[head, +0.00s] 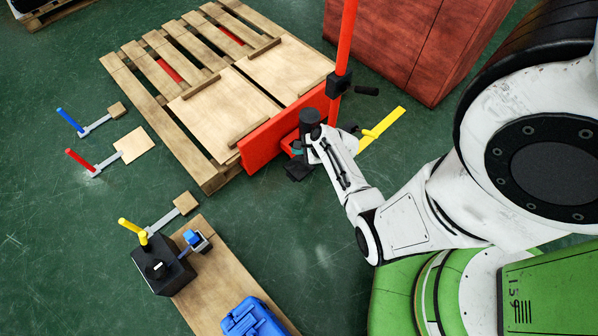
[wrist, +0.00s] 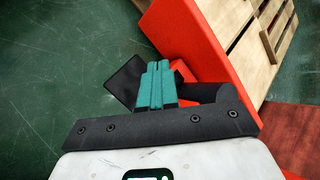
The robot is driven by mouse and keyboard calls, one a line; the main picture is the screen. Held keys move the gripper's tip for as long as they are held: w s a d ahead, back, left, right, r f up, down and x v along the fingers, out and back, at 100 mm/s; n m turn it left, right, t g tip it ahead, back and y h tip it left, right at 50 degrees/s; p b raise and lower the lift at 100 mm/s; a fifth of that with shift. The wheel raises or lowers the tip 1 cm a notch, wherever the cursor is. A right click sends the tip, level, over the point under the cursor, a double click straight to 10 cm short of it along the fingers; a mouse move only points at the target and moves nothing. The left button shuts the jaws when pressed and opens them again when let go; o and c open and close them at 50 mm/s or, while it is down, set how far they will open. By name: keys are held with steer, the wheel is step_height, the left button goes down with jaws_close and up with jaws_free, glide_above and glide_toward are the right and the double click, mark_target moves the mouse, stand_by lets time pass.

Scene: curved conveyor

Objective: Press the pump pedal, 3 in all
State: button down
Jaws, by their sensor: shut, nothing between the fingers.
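A red lift with an upright red pole (head: 346,40) and a long red plate (head: 268,138) stands against the pallet. A black flat pad, which looks like the pump pedal (head: 297,172), sticks out low in front of the plate. In the wrist view the pad (wrist: 125,80) lies to the left of my fingers, partly hidden behind them. My gripper (head: 297,148) has teal fingers, shut and empty, pointing down close to the pad. The fingers (wrist: 158,72) overlap the pad's right edge in the wrist view. I cannot tell whether they touch it.
A wooden pallet (head: 135,82) with boards lies behind the plate. A dark red crate (head: 430,50) stands at the back right. A yellow bar (head: 383,130) is right of my gripper. Blue, red and yellow levers (head: 82,160) and a plank (head: 205,290) lie left. Green floor between is clear.

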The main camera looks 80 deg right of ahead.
steer(key=shift+s+d+f+m+h, duration=0.3)
steer(key=shift+d+f+m+h, duration=0.1)
steer(key=shift+d+f+m, duration=0.35)
steer(key=shift+a, duration=0.15)
steer(key=b, duration=0.8)
glide_above(301, 168)
step_height(301, 168, down, 7)
steer(key=shift+f, duration=0.1)
steer(key=shift+f+b, duration=0.35)
steer(key=shift+f, duration=0.35)
steer(key=shift+f, duration=0.15)
stand_by(0.5)
steer(key=shift+f, duration=0.25)
